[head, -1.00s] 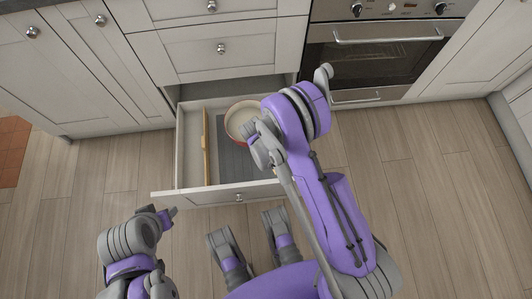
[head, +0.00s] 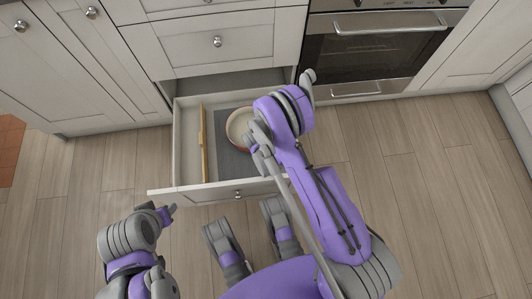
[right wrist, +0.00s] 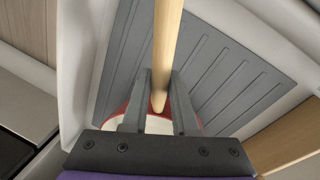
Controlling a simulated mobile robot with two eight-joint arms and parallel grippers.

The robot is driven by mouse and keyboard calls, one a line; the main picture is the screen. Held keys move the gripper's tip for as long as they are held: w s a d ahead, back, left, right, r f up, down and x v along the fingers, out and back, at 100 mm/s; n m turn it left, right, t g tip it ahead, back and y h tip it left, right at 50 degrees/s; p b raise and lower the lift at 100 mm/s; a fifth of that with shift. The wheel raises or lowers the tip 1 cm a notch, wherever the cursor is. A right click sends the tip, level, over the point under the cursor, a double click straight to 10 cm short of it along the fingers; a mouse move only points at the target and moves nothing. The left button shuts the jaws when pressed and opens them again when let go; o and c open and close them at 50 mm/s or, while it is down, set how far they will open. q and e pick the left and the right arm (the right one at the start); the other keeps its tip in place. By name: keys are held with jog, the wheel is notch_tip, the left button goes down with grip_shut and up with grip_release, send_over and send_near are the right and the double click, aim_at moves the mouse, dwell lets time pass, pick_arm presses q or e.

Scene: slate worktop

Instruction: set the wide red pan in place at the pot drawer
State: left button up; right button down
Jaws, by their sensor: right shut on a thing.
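The wide red pan (head: 237,126), cream inside, is in the open pot drawer (head: 186,150), over the grey ridged mat (head: 232,170) and to the right of the wooden divider. My right gripper (head: 257,140) is at the pan's right side and covers part of it. In the right wrist view its fingers (right wrist: 160,76) are shut on the pan's pale wooden handle (right wrist: 166,40), and the red rim (right wrist: 122,112) shows behind them. I cannot tell whether the pan's base touches the mat. My left gripper (head: 168,214) is in front of the drawer, away from the pan; its opening is unclear.
The wooden divider (head: 203,140) runs front to back in the drawer, with an empty narrow bay on its left. The drawer front (head: 215,192) has a round knob. The oven (head: 365,55) stands at the right. Wooden floor in front is clear.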

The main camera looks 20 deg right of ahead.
jog(key=w, duration=0.2)
jog(key=w+d, duration=0.1)
jog(key=shift+w+f, duration=0.1)
jog(key=shift+f, duration=0.25)
jog(key=shift+w+f, duration=0.15)
jog(key=shift+f, duration=1.25)
jog(key=c, duration=0.6)
grip_release()
jog(key=shift+r, duration=0.1)
jog(key=r, duration=0.3)
jog(key=a+r+p, duration=0.1)
jog(key=r, duration=0.3)
jog(key=a+r+p, duration=0.1)
jog(key=r, duration=0.2)
jog(key=shift+s+r, duration=0.2)
